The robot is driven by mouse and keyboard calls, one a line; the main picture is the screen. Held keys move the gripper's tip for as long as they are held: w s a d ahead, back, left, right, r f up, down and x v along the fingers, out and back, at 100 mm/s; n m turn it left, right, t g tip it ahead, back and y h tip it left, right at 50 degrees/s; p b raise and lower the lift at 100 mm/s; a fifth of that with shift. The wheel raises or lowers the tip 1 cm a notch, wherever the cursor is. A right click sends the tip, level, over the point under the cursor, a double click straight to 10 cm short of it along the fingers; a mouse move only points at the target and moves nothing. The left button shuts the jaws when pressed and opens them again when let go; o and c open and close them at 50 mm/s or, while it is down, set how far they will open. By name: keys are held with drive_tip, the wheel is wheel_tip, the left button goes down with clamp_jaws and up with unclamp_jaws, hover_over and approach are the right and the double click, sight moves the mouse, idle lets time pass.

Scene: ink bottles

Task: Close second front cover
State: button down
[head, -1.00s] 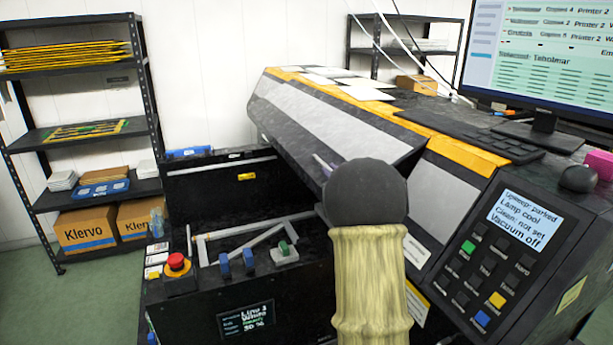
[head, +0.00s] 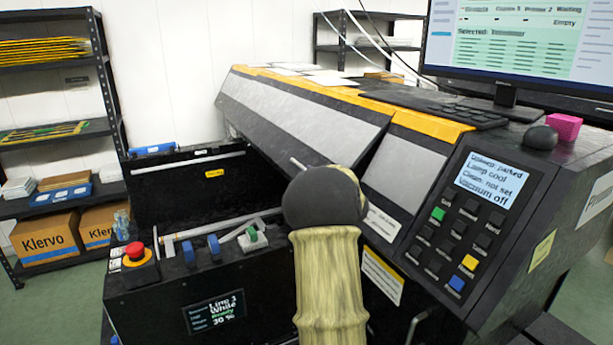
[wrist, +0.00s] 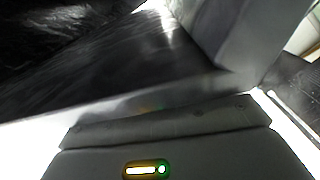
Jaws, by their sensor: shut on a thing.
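The printer's front cover (head: 302,112) is a long dark panel with a grey stripe. In the head view it is raised and tilted, with the dark open bay below and left of it. My arm, in a pale yellow sleeve with a black rounded joint, reaches up to the cover's lower edge and hides my fingers and their contact there. In the wrist view my gripper (wrist: 155,108) is up against a dark panel edge, which looks like the cover (wrist: 110,75). It is shut on that edge, though the fingers are hard to make out.
A control panel (head: 465,225) with a screen and buttons stands right of the arm. A red stop button (head: 135,252) and blue knobs line the bay's front left. A monitor (head: 520,45), mouse (head: 540,137) and pink block (head: 564,126) are on top. Shelves (head: 60,135) stand left.

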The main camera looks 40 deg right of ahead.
drive_tip(key=c, duration=1.5)
unclamp_jaws()
drive_tip(key=shift+o, duration=0.2)
drive_tip(key=shift+s+a, duration=0.1)
drive_tip(key=s+a+b, duration=0.2)
drive_tip(key=s, duration=1.5)
drive_tip(key=shift+a, duration=0.4)
